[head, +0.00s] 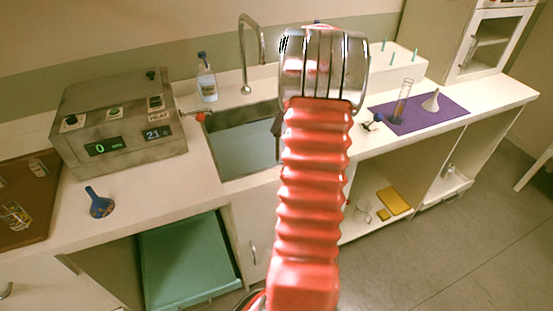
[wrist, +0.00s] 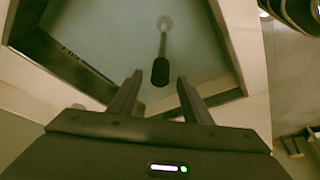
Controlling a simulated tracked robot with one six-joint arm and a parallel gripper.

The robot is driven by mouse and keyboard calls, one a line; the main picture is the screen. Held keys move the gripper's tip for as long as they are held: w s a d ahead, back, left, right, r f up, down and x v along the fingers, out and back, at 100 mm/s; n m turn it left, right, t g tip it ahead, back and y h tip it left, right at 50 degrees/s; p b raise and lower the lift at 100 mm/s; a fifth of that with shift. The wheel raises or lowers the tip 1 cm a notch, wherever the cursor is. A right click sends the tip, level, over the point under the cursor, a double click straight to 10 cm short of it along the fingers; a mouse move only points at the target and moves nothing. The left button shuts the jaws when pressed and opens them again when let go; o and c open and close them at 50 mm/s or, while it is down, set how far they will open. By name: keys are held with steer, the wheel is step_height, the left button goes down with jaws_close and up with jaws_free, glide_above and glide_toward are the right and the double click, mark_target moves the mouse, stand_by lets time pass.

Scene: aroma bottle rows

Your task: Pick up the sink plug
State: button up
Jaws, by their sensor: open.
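In the wrist view, a thing with a dark handle (wrist: 160,72), a thin rod and a pale round end stands in the sink; I take it for the sink plug. Its pale end is faint, at the sink's bottom. My gripper (wrist: 159,90) is open, its two fingers apart, with the handle's end showing in line with the gap between them. I cannot tell how far the handle is from the fingers.
A purple mat (head: 425,114) with glassware lies on the right.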

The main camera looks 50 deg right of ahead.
steer(key=x, duration=0.3)
steer(key=shift+f, duration=0.1)
steer(key=x, duration=0.5)
steer(key=shift+s+f, duration=0.15)
steer(key=shift+c, duration=0.7)
jaws_close()
stand_by(0.4)
